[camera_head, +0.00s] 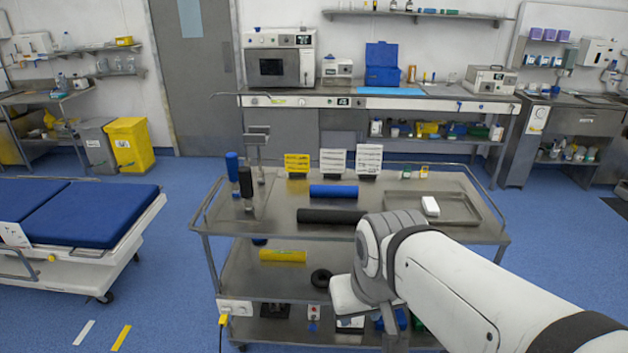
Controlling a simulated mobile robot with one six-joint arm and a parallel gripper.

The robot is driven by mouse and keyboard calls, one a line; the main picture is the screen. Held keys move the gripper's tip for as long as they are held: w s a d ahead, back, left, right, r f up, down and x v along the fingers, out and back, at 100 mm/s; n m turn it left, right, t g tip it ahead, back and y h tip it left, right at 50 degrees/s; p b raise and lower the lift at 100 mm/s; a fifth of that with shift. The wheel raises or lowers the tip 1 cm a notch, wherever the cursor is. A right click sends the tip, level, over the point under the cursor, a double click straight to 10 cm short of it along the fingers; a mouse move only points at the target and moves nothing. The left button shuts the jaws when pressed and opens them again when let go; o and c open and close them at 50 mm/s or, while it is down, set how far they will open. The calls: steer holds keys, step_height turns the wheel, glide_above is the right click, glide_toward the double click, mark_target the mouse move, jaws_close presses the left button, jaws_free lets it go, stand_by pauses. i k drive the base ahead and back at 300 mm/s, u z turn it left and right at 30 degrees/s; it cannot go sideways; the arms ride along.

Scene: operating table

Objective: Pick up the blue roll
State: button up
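The blue roll (333,191) lies on its side across the top of the steel cart (272,215), behind a longer black roll (325,216). It is fully visible and nothing touches it from above. My arm reaches in from the lower right, and its wrist is in front of the cart, nearer the camera and to the right of the blue roll. The wrist bends down toward the bottom edge of the picture. My gripper's fingers do not show.
A shallow steel tray (462,221) with a white block (430,206) is on the cart's right. Yellow and white card holders (333,162) stand behind the blue roll. Upright blue (232,166) and black (245,182) handles stand left. A yellow roll (283,256) lies on the shelf below.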

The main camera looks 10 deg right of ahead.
mark_target(316, 191)
steer(key=i, duration=1.6)
steer(key=u, duration=0.05)
